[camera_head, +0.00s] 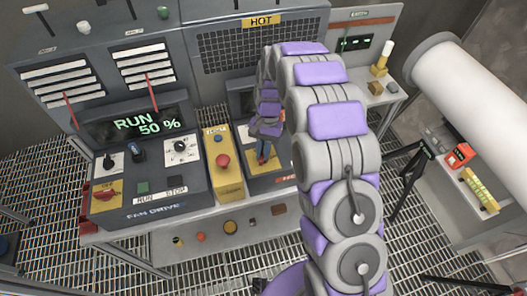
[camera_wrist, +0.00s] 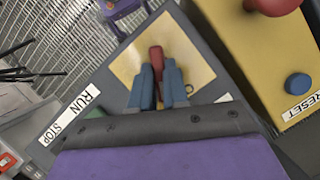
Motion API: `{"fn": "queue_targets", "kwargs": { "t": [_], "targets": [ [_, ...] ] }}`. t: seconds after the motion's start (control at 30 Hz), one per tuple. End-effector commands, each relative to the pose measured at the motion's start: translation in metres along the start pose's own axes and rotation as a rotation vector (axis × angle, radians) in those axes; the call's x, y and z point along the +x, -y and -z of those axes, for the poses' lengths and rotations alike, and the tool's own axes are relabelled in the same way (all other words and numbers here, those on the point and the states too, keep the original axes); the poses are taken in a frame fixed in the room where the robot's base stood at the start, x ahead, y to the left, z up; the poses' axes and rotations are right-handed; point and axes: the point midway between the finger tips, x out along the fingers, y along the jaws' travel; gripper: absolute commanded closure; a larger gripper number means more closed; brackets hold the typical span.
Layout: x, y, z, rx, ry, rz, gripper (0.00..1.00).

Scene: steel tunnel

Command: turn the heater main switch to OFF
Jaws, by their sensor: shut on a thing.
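The heater main switch shows in the wrist view as a red handle (camera_wrist: 156,56) on a yellow plate (camera_wrist: 190,50). My gripper (camera_wrist: 157,82) has its two blue fingers closed around this handle, one on each side. The plate's markings are hidden behind the fingers, so I cannot read the switch position. In the head view my gripper (camera_head: 266,140) reaches down onto the heater panel (camera_head: 262,182), right of the yellow box. My arm covers most of that panel and its label.
The yellow box (camera_head: 222,181) with a red button (camera_head: 223,160) and blue RESET button (camera_wrist: 298,84) stands close on the left. The fan drive panel (camera_head: 150,207) has a similar red switch (camera_head: 106,194); its display reads RUN 50 %. A HOT sign (camera_head: 261,21) is above the grille.

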Motion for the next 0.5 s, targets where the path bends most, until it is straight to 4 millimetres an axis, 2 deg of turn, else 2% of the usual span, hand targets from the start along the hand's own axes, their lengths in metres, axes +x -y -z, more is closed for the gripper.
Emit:
{"fn": "queue_targets", "kwargs": {
  "t": [0.5],
  "targets": [
    [0.0036, 0.002, -0.0004, -0.384, 0.004, -0.162, 1.0]
  ]
}}
